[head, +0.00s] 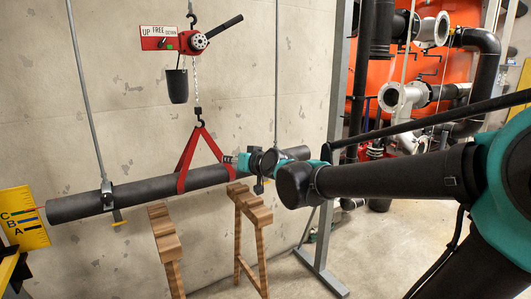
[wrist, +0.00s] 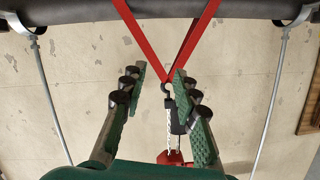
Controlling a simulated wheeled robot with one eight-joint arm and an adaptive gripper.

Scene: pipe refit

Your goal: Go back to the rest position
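My gripper (wrist: 159,72) is open in the wrist view, with its two green-padded fingers apart and nothing between them touching either one. In the head view my gripper (head: 229,160) is small, just right of the red sling (head: 190,160) and close to the black pipe (head: 150,188); whether it touches either cannot be told. The sling hangs from a hook (head: 199,124) and goes around the pipe. In the wrist view, which looks upside down, the sling (wrist: 168,38) and pipe (wrist: 80,12) lie beyond the fingertips. My arm reaches in from the right.
A red lever hoist (head: 192,42) with a label and black bag hangs above the sling. Hanger rods (head: 86,90) hold the pipe along the concrete wall. Two wooden trestles (head: 252,210) stand below. A grey post (head: 337,130) and flanged pipework (head: 405,96) are at right.

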